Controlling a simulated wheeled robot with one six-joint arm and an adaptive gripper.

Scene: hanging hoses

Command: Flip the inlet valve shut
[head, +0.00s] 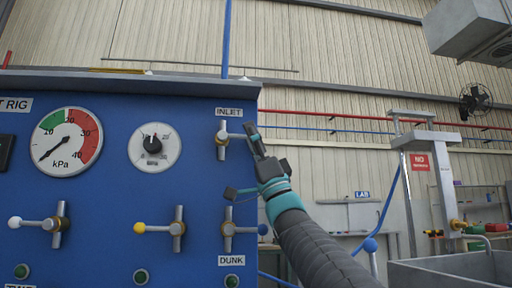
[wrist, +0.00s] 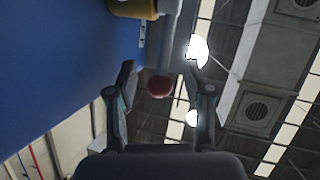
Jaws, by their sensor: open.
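The inlet valve (head: 222,140) is on the blue panel under the INLET label (head: 229,112). Its silver lever reaches right, crosswise to its upright pipe, and its end is hidden behind my gripper (head: 258,142) in the head view. In the wrist view the lever ends in a red ball knob (wrist: 159,86), and the brass valve body (wrist: 135,8) shows at the top. My gripper (wrist: 160,76) is open, with one finger on each side of the knob. Gaps show between the knob and both fingers.
Below the inlet valve is the DUNK valve (head: 229,230) with a blue knob. Yellow-knobbed (head: 177,229) and white-knobbed (head: 59,224) valves stand to its left. A dial (head: 154,146) and a kPa gauge (head: 67,141) are above. A sink (head: 450,270) stands at right.

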